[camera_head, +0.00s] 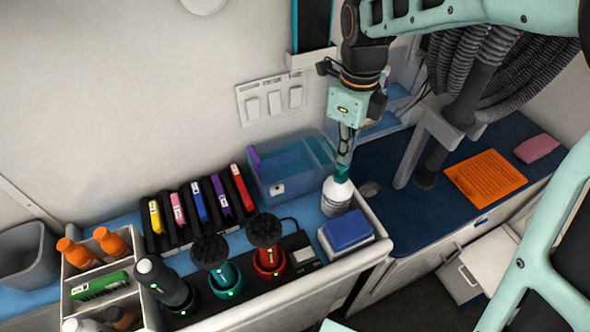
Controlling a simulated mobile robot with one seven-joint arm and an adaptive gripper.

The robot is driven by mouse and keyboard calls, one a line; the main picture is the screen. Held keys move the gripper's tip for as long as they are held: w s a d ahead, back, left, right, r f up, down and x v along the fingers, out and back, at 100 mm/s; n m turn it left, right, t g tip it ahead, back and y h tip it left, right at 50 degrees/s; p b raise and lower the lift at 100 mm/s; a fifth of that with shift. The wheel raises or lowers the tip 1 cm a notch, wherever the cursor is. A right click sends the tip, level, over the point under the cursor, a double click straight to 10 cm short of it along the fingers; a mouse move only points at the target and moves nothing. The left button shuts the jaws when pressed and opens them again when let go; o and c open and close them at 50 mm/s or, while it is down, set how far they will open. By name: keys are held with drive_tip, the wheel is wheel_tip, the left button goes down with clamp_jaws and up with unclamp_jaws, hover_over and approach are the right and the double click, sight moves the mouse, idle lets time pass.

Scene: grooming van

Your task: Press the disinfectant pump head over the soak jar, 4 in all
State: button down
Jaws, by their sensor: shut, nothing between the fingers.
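A white bottle (337,196) with a teal top (341,177) stands upright near the middle of the counter; it looks like the disinfectant pump bottle. My gripper (344,165) points down with its fingers closed, right over the teal top. The fingertips overlap the top in this view, and I cannot tell whether they touch or press it. The gripper hides part of the pump head. A clear tub (315,178) with teal liquid stands just behind and left of the bottle; I cannot tell for sure whether it is the soak jar.
A blue-topped box (347,232) sits in front of the bottle. To the left are a rack of coloured clippers (202,204), two brushes in cups (229,280), and a caddy with orange bottles (76,252). Right of the bottle, the dark blue mat (420,222) is mostly clear beside a hose stand.

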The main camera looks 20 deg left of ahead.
drive_tip(key=shift+f+b, duration=0.7)
drive_tip(key=shift+f, duration=0.3)
drive_tip(key=shift+r, duration=0.2)
drive_tip(key=shift+r+p, duration=1.35)
drive_tip(key=shift+r, duration=0.25)
drive_tip(key=shift+f, duration=0.15)
